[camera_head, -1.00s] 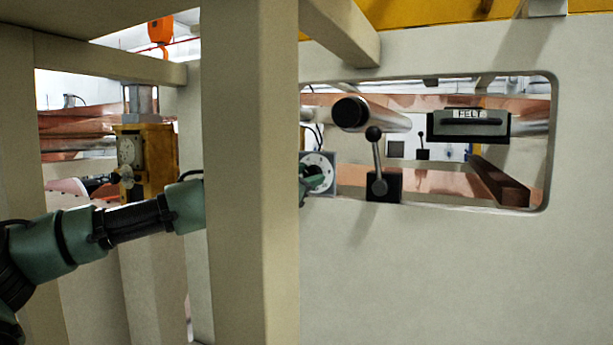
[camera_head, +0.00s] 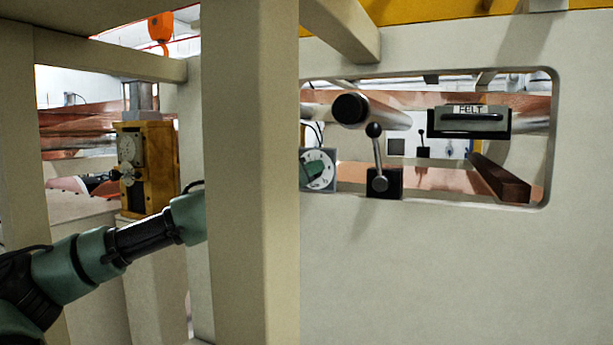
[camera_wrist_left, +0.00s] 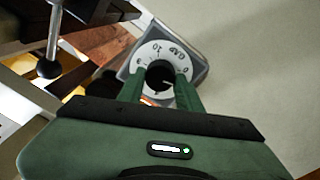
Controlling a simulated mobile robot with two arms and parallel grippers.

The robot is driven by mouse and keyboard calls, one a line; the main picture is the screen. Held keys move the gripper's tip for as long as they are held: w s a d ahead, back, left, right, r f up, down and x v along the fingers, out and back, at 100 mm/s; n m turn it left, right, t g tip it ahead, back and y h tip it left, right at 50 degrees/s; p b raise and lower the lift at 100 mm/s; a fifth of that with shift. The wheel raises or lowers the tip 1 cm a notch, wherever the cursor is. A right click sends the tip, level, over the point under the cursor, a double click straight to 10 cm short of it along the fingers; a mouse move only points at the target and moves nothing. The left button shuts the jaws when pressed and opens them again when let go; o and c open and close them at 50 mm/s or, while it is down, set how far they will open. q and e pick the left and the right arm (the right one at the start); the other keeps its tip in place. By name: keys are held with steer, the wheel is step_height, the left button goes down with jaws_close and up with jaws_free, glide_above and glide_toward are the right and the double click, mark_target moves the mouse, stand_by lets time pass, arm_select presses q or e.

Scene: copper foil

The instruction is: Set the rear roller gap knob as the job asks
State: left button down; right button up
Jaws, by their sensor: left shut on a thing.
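The gap knob (camera_wrist_left: 159,76) is dark and sits at the centre of a white round dial marked GAP with numbers, on a square grey plate. In the head view the dial (camera_head: 327,171) shows at the left end of the panel opening, partly hidden by the post and my gripper. My left gripper (camera_wrist_left: 160,92) has its two green fingers on either side of the knob and is shut on it. In the head view only a green fingertip part of it (camera_head: 312,170) shows past the post. The pointer's exact reading is unclear. My right gripper is not in view.
A thick beige post (camera_head: 250,180) stands in front of my left forearm. A black lever with a ball knob (camera_head: 378,160) stands just right of the dial. A holder labelled FELT (camera_head: 470,124) is farther right.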

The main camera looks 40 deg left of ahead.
arm_select(q)
steer(key=shift+f+n+y+b, duration=0.1)
steer(key=shift+n+y+b, duration=0.4)
steer(key=shift+n+b, duration=1.9)
steer(key=shift+n+p, duration=0.7)
steer(key=shift+n, duration=0.2)
steer(key=c, duration=1)
jaws_free()
steer(key=shift+o, duration=0.2)
steer(key=shift+s, duration=0.15)
